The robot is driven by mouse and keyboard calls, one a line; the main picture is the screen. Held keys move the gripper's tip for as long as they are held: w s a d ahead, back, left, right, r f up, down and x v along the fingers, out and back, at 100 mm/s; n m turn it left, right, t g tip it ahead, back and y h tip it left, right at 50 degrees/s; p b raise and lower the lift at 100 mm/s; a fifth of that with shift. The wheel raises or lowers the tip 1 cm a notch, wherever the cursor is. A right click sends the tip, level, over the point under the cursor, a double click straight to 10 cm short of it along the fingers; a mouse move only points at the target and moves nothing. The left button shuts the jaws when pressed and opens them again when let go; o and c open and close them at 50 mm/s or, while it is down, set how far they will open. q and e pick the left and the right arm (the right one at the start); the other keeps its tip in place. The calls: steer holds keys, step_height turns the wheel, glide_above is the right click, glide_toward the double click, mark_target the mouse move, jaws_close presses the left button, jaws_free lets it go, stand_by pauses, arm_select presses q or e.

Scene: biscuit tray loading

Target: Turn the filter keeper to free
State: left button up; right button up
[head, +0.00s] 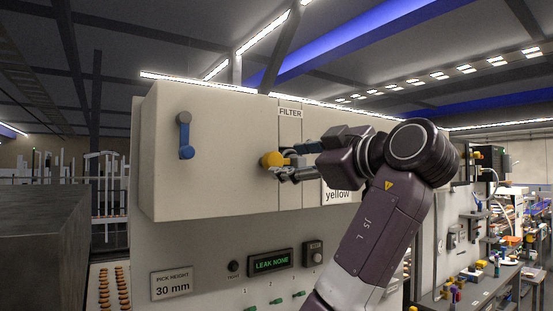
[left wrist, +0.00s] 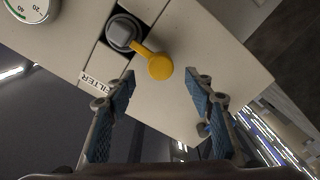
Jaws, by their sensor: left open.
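The filter keeper (head: 270,159) is a yellow arm with a rounded end, on the front of a cream cabinet, below the FILTER label (head: 290,112). In the left wrist view the keeper (left wrist: 160,67) reaches out from a dark grey round hub (left wrist: 122,32) set in a square recess, its end lying over the panel beside it. My left gripper (head: 288,162) is open beside the keeper. In the left wrist view its two blue-padded fingers (left wrist: 160,84) are spread, with the yellow end just beyond and between the tips. Contact cannot be told. In the head view the gripper hides the hub.
A blue handle (head: 185,135) is on the cabinet's left door. Below are a LEAK NONE display (head: 270,262) and a 30 mm plate (head: 171,285). A round gauge (left wrist: 30,8) shows in the left wrist view.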

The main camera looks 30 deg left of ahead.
mark_target(276, 161)
arm_select(q)
steer(key=p+x, duration=0.2)
steer(key=x, duration=0.4)
steer(key=shift+a+p, duration=0.2)
steer(key=shift+p, duration=0.2)
steer(key=shift+w+d, duration=0.1)
steer(key=shift+d, duration=0.05)
steer(key=shift+c, duration=0.6)
steer(key=c, duration=1)
steer(key=shift+c, duration=0.2)
